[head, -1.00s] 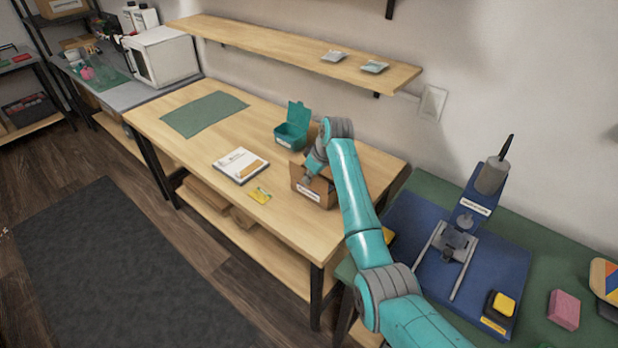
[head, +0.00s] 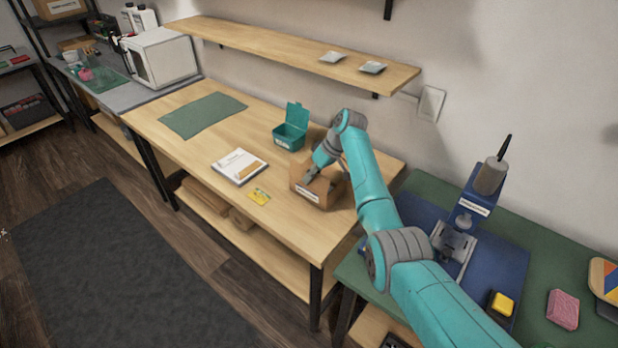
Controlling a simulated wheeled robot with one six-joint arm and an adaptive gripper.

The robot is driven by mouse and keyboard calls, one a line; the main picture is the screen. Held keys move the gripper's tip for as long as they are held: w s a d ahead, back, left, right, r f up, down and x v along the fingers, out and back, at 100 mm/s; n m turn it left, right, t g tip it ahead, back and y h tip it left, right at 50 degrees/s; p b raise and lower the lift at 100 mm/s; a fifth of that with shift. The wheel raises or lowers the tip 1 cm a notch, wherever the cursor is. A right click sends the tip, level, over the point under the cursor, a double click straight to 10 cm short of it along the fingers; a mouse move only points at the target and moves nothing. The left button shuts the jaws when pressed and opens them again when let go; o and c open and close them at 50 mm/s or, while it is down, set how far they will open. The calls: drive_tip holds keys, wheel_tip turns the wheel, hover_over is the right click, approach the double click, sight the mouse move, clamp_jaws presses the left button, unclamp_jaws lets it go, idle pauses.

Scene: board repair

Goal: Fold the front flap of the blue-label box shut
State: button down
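A brown cardboard box (head: 320,200) stands near the right end of the wooden workbench, with a pale label on its front face. The label is too small for me to tell any blue on it. My gripper (head: 309,179) is at the top of the box, over its front left part, reaching in from behind. Gripper and arm hide much of the top, so I cannot tell how the front flap lies or whether the fingers touch it. The fingers are too small to show whether they are open or shut.
On the workbench (head: 230,220), a teal open-lidded box (head: 289,135) stands behind left of the cardboard box. A white booklet-like item (head: 239,166) and a yellow card (head: 258,197) lie left of it. A shelf (head: 290,52) hangs above. A green mat (head: 203,115) lies far left.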

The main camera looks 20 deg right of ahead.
drive_tip(key=shift+w+d+f+g+y, duration=0.1)
drive_tip(key=shift+w+d+g+y, duration=0.15)
drive_tip(key=shift+g+y, duration=0.55)
idle(0.4)
drive_tip(key=c, duration=1.8)
unclamp_jaws()
drive_tip(key=o, duration=0.4)
drive_tip(key=shift+v, duration=3.75)
drive_tip(key=shift+s+d+f, duration=0.1)
drive_tip(key=shift+s+f, duration=0.05)
